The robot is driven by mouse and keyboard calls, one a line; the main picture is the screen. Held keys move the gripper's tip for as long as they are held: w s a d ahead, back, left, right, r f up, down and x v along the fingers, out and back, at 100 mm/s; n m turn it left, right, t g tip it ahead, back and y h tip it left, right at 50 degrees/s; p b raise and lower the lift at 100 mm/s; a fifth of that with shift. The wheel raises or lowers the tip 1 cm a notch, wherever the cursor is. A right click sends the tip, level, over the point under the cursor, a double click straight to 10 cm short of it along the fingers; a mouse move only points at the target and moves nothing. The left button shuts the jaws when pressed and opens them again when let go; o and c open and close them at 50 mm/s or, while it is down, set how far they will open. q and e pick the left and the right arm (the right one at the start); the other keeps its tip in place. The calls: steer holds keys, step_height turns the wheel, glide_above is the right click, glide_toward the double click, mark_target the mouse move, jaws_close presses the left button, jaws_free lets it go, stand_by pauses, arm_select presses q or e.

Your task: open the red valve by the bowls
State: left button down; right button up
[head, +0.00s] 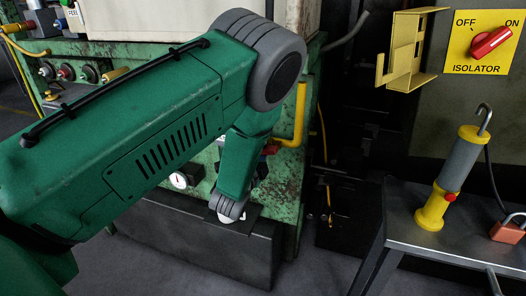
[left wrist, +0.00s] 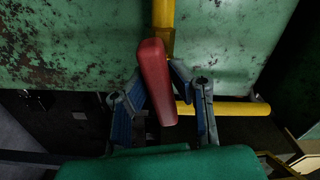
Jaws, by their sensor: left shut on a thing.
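The red valve handle (left wrist: 156,82) is a long red lever on a yellow pipe (left wrist: 163,18) in the left wrist view. My left gripper (left wrist: 160,97) has its fingers on both sides of the handle and is shut on it. In the head view a small red part of the valve (head: 270,149) shows beside my green forearm, by the yellow pipe (head: 300,115). My forearm and wrist hide most of the gripper there. A small white patch shows below my wrist; I cannot tell whether it is a bowl. My right gripper is not in view.
A worn green machine (head: 284,190) with a pressure gauge (head: 180,180) stands behind my arm. At the right are a grey bench (head: 400,205), a yellow-grey lamp (head: 455,175), a red padlock (head: 508,232), a yellow bracket (head: 405,50) and an isolator switch (head: 491,42).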

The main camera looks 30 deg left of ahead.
arm_select(q)
steer(key=shift+s+d+f+m, duration=0.1)
steer(key=shift+f+m, duration=0.15)
steer(key=shift+m, duration=0.4)
steer(key=shift+s+d+f+m, duration=0.1)
steer(key=shift+f+m, duration=0.1)
steer(key=shift+m, duration=0.45)
steer(key=c, duration=1.4)
jaws_free()
steer(key=shift+a, duration=0.1)
steer(key=shift+c, duration=0.2)
steer(key=shift+r, duration=0.3)
steer(key=v, duration=1.2)
steer(key=shift+m, duration=0.3)
steer(key=shift+f, duration=0.1)
